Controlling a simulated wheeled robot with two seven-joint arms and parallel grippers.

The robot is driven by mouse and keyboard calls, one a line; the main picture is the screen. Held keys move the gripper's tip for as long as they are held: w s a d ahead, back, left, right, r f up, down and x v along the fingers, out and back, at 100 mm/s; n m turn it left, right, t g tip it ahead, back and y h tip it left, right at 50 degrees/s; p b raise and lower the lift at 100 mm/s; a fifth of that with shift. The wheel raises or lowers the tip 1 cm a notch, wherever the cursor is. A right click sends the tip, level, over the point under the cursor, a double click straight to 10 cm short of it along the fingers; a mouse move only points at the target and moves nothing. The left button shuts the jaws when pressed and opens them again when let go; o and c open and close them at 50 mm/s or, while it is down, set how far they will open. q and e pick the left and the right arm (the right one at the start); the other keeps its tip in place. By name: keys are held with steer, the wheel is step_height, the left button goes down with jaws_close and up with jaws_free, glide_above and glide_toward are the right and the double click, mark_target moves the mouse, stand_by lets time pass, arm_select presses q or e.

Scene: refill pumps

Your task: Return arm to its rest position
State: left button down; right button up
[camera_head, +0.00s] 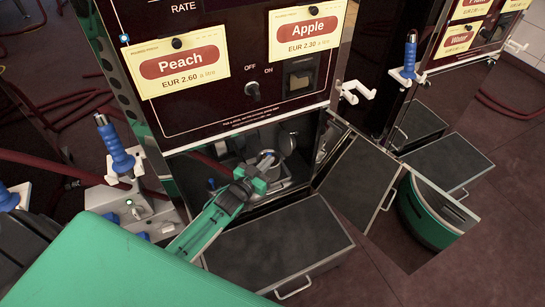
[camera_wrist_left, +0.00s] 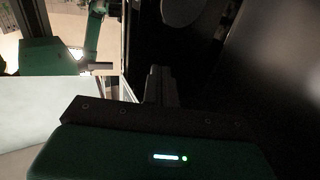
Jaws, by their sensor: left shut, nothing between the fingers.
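My left arm (camera_head: 208,222) is green and reaches from the lower left into the open compartment under the near pump's panel. My left gripper (camera_head: 266,162) is at the opening of this compartment, in front of some metal fittings (camera_head: 292,172). It is shut and empty. In the left wrist view my left gripper (camera_wrist_left: 160,80) shows as a dark, narrow shape against the dim inside of the compartment. Whether it touches the fittings is hard to tell. My right gripper is not in view.
The near pump's panel carries Peach (camera_head: 181,70) and Apple (camera_head: 307,31) signs and a switch (camera_head: 253,91). A dark box with a handle (camera_head: 282,245) stands below the compartment. An open door (camera_head: 358,182) is to its right. Blue nozzles (camera_head: 119,155) hang at the left.

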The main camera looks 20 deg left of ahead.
arm_select(q)
steer(key=shift+s+r, duration=0.1)
steer(key=shift+s, duration=0.15)
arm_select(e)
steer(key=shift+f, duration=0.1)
